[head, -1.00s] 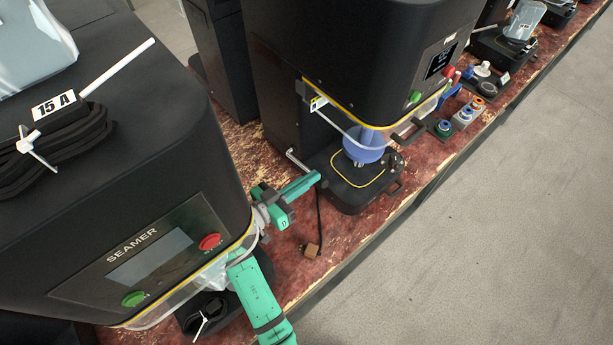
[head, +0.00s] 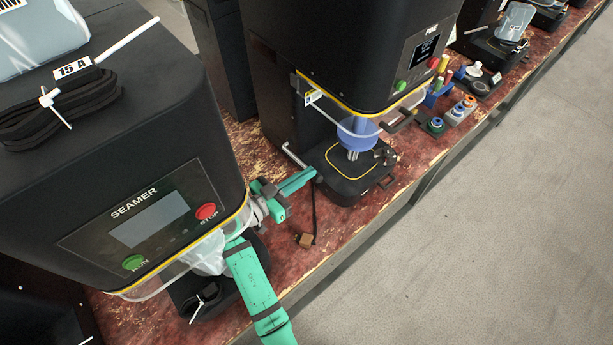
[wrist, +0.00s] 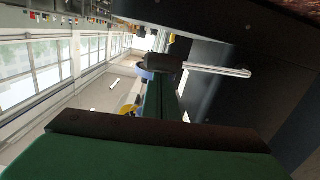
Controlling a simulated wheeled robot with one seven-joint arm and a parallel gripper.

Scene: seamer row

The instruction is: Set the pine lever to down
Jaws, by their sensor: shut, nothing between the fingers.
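The pine lever (head: 292,155) is a bent silver rod on the left side of the second black machine, the one with a small white label. It sticks out low, close above the bench. In the wrist view the lever (wrist: 220,70) is a bright rod running sideways from a dark cylindrical grip. My gripper (head: 311,174), green, is shut and empty, its tip at the lever's outer end. In the wrist view my gripper (wrist: 163,88) points at the dark grip, overlapping it; I cannot tell whether they touch.
The nearer seamer (head: 140,205) stands close to my arm on the left. A brown plug (head: 305,240) with a cord lies on the red bench. Small spools (head: 455,115) stand farther right.

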